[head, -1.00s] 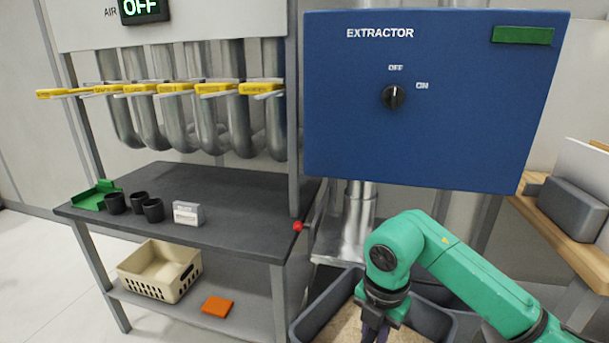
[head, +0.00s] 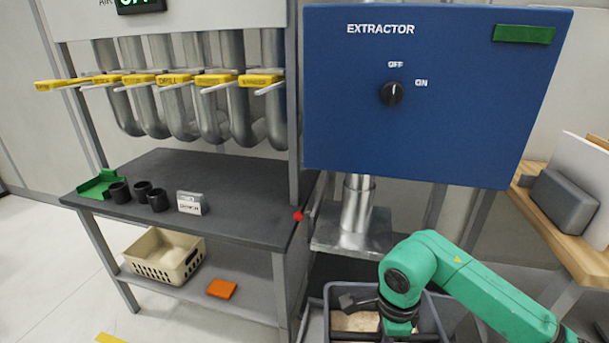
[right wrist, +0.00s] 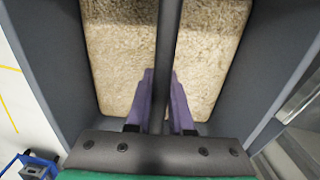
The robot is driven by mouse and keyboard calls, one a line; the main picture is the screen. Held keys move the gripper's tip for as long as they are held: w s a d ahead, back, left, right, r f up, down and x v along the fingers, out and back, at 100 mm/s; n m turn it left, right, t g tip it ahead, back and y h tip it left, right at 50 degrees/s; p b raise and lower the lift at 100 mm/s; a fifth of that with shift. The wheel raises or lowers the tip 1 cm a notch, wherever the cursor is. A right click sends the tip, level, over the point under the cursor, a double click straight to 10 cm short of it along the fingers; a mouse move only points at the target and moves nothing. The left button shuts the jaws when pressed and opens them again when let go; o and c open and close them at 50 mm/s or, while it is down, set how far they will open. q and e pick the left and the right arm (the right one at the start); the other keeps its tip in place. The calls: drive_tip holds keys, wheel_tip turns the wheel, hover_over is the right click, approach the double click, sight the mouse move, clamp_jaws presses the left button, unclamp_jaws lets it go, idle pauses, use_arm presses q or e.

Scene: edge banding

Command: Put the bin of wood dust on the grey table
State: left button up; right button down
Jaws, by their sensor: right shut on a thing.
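The bin (head: 327,314) is a dark grey open tub at the bottom of the head view, below the extractor panel, partly hidden by my right arm. Pale tan wood dust (head: 356,321) lies in it. In the right wrist view the bin (right wrist: 48,62) has a dark bar across its middle, above the dust. My right gripper (right wrist: 162,80) is shut on this bar, with a purple finger on each side. The grey table (head: 245,219), a dark-topped bench, stands to the left of the bin. My left gripper is not in view.
Black cups (head: 143,191), a green tray (head: 101,184) and a small label block (head: 191,203) stand on the tabletop; its middle is clear. A cream basket (head: 163,257) and an orange block (head: 222,288) occupy the lower shelf. The blue extractor panel (head: 440,110) overhangs the bin.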

drive_tip(key=n, duration=0.4)
drive_tip(key=shift+s+d+p, duration=0.25)
drive_tip(key=shift+s+p, duration=0.05)
drive_tip(key=shift+p, duration=0.05)
drive_tip(key=n, duration=0.4)
drive_tip(key=shift+s+d+n+p, duration=0.25)
drive_tip(key=shift+s+n+p, duration=0.05)
drive_tip(key=shift+n+p, duration=0.1)
drive_tip(key=n, duration=0.4)
drive_tip(key=s+n+p, duration=0.1)
drive_tip(key=n, duration=0.1)
drive_tip(key=shift+d+f, duration=0.25)
drive_tip(key=shift+d, duration=0.05)
drive_tip(key=n, duration=0.3)
drive_tip(key=shift+s+d+f+n, duration=0.1)
drive_tip(key=shift+s+d+n, duration=0.1)
drive_tip(key=shift+n, duration=0.2)
drive_tip(key=shift+a, duration=0.1)
